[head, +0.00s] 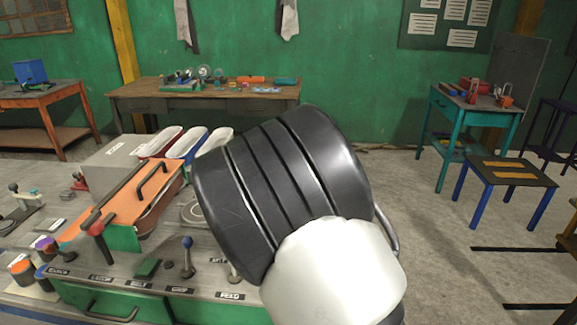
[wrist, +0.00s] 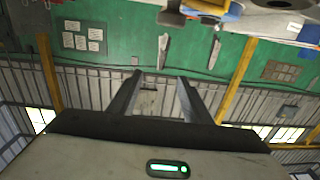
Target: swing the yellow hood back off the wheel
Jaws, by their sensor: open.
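I see no clearly yellow hood and no wheel that I can make out in either view. An orange cover (head: 118,208) with a black bar handle lies on the bench at left in the head view; I cannot tell whether it is the hood. My gripper (wrist: 158,76) shows in the wrist view with its two dark fingers apart and nothing between them. It points toward the green wall, away from the bench top. In the head view my own arm fills the middle, hides part of the bench, and the gripper does not show.
The near bench (head: 205,283) carries a grey box (head: 112,160), red, blue and white bins, a blue-knobbed lever (head: 187,243) and a red-knobbed lever (head: 97,230). A wooden table (head: 150,95) stands at the wall. A low stool (head: 506,172) stands at right, with open floor before it.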

